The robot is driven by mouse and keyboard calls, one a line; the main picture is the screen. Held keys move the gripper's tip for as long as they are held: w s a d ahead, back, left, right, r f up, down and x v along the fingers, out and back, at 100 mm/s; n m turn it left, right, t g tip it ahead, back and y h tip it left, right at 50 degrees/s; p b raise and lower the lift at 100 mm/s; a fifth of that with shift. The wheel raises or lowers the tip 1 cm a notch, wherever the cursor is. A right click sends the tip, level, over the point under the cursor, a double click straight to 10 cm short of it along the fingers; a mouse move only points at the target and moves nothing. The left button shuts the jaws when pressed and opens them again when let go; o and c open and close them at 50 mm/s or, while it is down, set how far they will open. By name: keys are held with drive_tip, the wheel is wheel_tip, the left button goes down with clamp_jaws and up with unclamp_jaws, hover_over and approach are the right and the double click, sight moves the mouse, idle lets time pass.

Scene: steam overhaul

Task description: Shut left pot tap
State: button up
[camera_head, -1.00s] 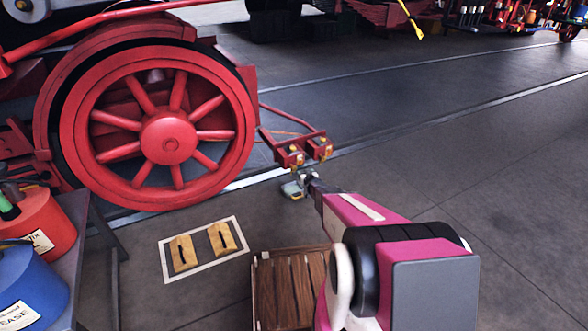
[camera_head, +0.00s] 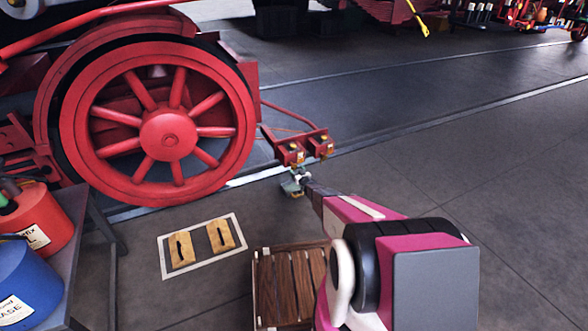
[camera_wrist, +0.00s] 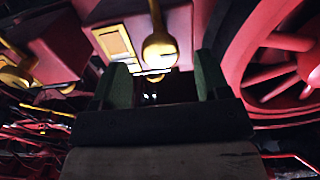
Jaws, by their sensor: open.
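Two small red pots hang on a red bracket beside the wheel, the left pot (camera_head: 290,154) nearer the wheel and the right pot (camera_head: 322,146) beyond it. Each shows yellow fittings. My gripper (camera_head: 292,186) is low, just below the left pot. In the wrist view my gripper (camera_wrist: 165,83) has two dark green fingers apart, with nothing held between them. A yellow tap lever (camera_wrist: 160,46) on the nearer red pot (camera_wrist: 125,35) lies just ahead, between the fingers' lines. Whether a finger touches it I cannot tell. Another yellow tap (camera_wrist: 18,74) is at the left.
The large red spoked wheel (camera_head: 168,134) is close on the left; its rim and spokes (camera_wrist: 285,60) fill the wrist view's right side. A wooden crate (camera_head: 290,288) stands on the floor near my arm. Two yellow blocks lie in a white-framed rectangle (camera_head: 203,246). Floor right is clear.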

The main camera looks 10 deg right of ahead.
sight(295, 168)
drive_tip(key=x, duration=0.4)
drive_tip(key=shift+w, duration=0.2)
drive_tip(key=c, duration=0.9)
